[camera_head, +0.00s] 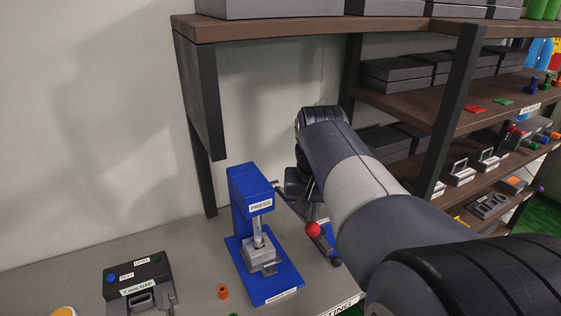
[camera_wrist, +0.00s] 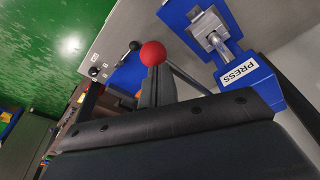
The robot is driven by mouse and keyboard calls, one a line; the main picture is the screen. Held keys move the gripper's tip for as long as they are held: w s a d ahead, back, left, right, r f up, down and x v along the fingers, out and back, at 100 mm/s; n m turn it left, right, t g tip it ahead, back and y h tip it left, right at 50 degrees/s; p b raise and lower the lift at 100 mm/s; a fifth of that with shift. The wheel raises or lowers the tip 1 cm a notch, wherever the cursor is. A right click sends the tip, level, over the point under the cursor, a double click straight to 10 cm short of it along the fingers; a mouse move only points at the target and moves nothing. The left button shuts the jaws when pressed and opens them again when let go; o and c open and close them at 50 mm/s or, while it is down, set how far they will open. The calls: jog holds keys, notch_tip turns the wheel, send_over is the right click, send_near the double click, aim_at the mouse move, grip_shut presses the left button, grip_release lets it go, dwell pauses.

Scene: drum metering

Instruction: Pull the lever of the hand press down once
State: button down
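The blue hand press (camera_head: 262,205), labelled PRESS, stands upright on the bench, with a grey block under its ram. My gripper (camera_head: 309,211) is right above the knob. In the wrist view the red knob (camera_wrist: 153,53) shows whole at the tips of my dark fingers (camera_wrist: 157,82), which look closed together. I cannot tell whether they touch it. The lever rod runs from the knob towards the press (camera_wrist: 250,82).
A black box (camera_head: 140,285) labelled 7 mm GAP and a small orange part (camera_head: 223,292) lie on the bench (camera_head: 200,255). A device with a black knob (camera_head: 336,262) stands right of the press. Shelves (camera_head: 440,95) with cases stand behind my arm.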

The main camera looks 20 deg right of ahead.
jog(key=w+r+p, duration=0.3)
jog(key=r+p, duration=0.6)
jog(key=r, duration=0.6)
jog(key=shift+p, duration=0.3)
dwell(0.4)
jog(key=f, duration=0.2)
jog(key=s+f+b, duration=0.1)
jog(key=f, duration=0.1)
jog(key=shift+f, duration=0.4)
